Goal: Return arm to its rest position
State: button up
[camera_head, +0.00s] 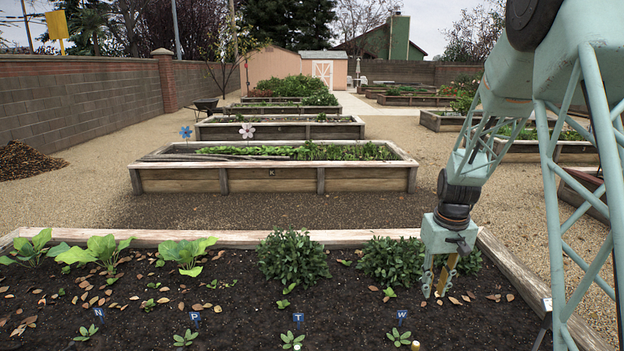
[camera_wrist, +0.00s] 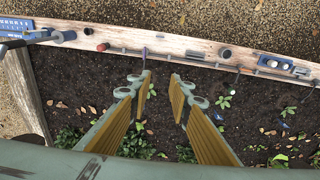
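My arm comes down from the upper right in the head view. My gripper (camera_head: 437,283) points downward over the dark soil of the near raised bed (camera_head: 200,237), at its right end beside the leafy bushes. The yellow-padded fingers stand apart with nothing between them. In the wrist view my gripper (camera_wrist: 162,82) also shows open and empty, with soil visible through the gap. Whether the fingertips touch the soil or hang just above it is hard to tell.
A green bush (camera_head: 392,261) stands just left of my gripper. Small seedlings and blue letter tags (camera_head: 298,317) line the front. In the wrist view, small items and a blue tray (camera_wrist: 16,27) sit along the wooden edge (camera_wrist: 200,47).

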jog(key=s+a+r+t, duration=0.1)
jog(key=s+a+r, duration=0.4)
jog(key=s+r, duration=0.6)
jog(key=s+a+r, duration=0.4)
jog(key=s+r, duration=0.5)
jog(key=r, duration=0.3)
jog(key=s+a+r, duration=0.2)
jog(key=s, duration=0.7)
jog(key=s+a+r+t, duration=0.1)
jog(key=s+a+r, duration=0.1)
jog(key=s, duration=0.7)
jog(key=s+a+r, duration=0.2)
jog(key=s, duration=0.8)
jog(key=shift+t, duration=0.4)
jog(key=shift+w, duration=0.1)
notch_tip(320, 180, down, 5)
jog(key=b, duration=0.4)
jog(key=shift+r+b, duration=0.15)
jog(key=shift+b, duration=0.2)
